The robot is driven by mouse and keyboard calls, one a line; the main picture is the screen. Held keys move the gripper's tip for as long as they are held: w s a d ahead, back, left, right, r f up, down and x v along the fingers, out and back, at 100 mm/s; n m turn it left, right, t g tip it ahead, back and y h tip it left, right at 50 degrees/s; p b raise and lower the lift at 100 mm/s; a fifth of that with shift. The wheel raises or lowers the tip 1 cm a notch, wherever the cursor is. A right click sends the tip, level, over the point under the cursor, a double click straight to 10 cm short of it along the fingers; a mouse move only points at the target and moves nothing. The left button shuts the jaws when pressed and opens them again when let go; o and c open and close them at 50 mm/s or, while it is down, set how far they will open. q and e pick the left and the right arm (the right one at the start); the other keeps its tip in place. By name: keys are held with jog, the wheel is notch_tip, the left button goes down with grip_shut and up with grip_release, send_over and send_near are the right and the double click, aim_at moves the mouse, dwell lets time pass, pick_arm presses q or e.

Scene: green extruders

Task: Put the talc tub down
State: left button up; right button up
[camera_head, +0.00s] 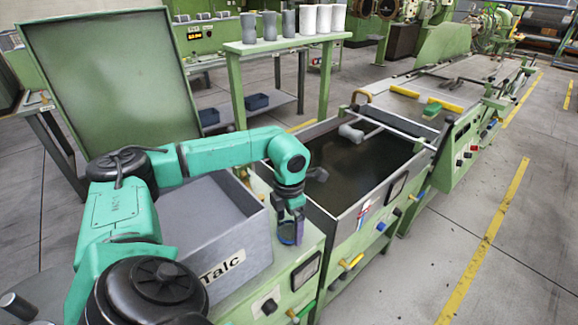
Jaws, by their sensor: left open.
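The talc tub (232,262) is a large open grey box with a "Talc" label on its front wall. It stands upright on the green cabinet (303,243) at lower centre, left of the dark bath. My left arm reaches across behind and over it. My left gripper (290,232) points down just right of the tub's right wall. It is open, with no tub wall seen between its fingers; whether it touches the tub I cannot tell. The tub's left side and part of its inside are hidden by my arm. My right gripper is not in view.
A green-framed bath (338,218) with dark contents adjoins on the right, with a metal bar across it. A raised green lid (110,75) stands behind at left. A green shelf (290,42) holds several grey and white cylinders. The floor at right is clear.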

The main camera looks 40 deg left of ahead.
pick_arm(q)
notch_tip(320, 180, up, 12)
jog(key=shift+r+b, duration=0.1)
jog(key=shift+b, duration=0.7)
